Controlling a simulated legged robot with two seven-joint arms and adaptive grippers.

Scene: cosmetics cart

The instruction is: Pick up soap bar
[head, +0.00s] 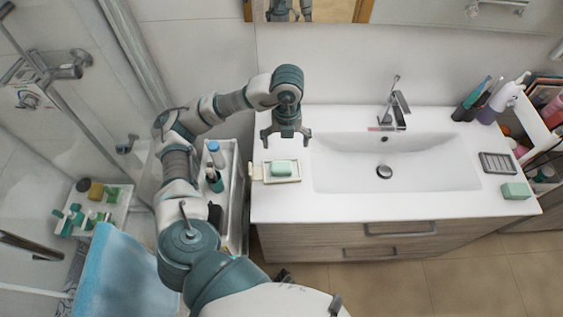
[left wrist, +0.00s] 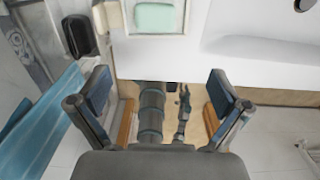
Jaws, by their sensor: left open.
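A pale green soap bar (head: 282,168) lies in a shallow cream soap dish (head: 268,180) at the left end of the white sink counter. In the left wrist view the soap bar (left wrist: 155,17) shows at the top, beyond the fingers. My left gripper (head: 286,138) is open and empty, with its fingers just behind the dish in the head view. It is apart from the soap, and its height above the counter is hard to judge. In the left wrist view the open left gripper (left wrist: 160,95) has clear space between its fingers. A second green block (head: 516,191) lies at the counter's right end.
The sink basin (head: 345,175) and faucet (head: 398,112) lie right of the dish. A cart (head: 238,200) with bottles stands left of the counter. A dark grey dish (head: 497,163) and toiletries are at the right. A blue towel (head: 120,275) hangs at lower left.

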